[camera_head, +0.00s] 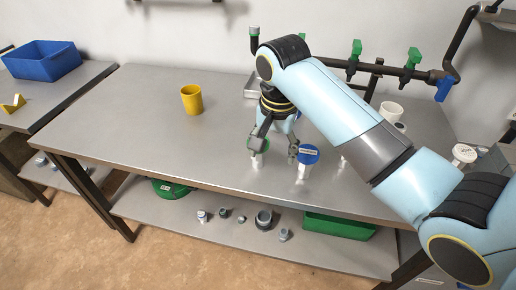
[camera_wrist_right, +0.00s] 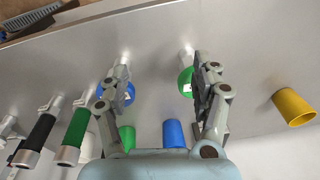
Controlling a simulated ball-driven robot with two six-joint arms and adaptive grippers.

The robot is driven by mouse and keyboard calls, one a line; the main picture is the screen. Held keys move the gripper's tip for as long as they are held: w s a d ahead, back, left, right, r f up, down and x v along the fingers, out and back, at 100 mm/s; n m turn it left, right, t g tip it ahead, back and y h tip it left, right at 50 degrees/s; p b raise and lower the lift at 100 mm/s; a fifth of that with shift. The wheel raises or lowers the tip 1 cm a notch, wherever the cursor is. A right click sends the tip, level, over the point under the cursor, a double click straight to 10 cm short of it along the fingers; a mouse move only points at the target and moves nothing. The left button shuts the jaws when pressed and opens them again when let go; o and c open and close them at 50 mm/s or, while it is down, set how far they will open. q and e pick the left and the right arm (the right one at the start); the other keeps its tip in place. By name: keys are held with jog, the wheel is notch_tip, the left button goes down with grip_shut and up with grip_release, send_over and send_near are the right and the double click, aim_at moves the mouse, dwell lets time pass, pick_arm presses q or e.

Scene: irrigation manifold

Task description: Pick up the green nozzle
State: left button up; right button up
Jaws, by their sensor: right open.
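A small green tapered piece (camera_wrist_right: 127,137), which looks like the green nozzle, shows in the right wrist view near my gripper's palm, left of a blue one (camera_wrist_right: 173,133). In the head view I cannot make it out; my right arm and gripper cover that area. My right gripper (camera_head: 275,151) is open and points down over the grey table. Its two fingers (camera_wrist_right: 160,88) stand wide apart in the wrist view, with nothing gripped between them. My left gripper is not in view.
A green-topped labelled part (camera_head: 260,145) and a blue-topped one (camera_head: 308,154) stand close to the fingers. A yellow cup (camera_head: 191,99) stands to the left on the table (camera_head: 120,115). Dark piping with green valves (camera_head: 355,55) runs along the wall. The table's left part is clear.

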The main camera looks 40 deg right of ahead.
aim_at(257, 155)
jog(key=w+m, duration=0.1)
jog(key=w, duration=0.1)
jog(key=w+r+m, duration=0.1)
jog(key=w+m, duration=0.1)
jog(key=w+m+g, duration=0.1)
jog(key=w, duration=0.2)
jog(key=shift+d+r+m+y, duration=0.25)
jog(key=shift+r+m+y, duration=0.05)
jog(key=shift+r+m, duration=0.1)
notch_tip(257, 155, down, 5)
jog(key=shift+w+r, duration=0.1)
jog(key=shift+r, duration=0.1)
notch_tip(257, 155, down, 6)
jog(key=shift+w+d+r+b, duration=0.1)
jog(key=shift+b, duration=0.3)
jog(key=shift+c, duration=0.4)
jog(key=c, duration=1)
jog(key=shift+c, duration=0.4)
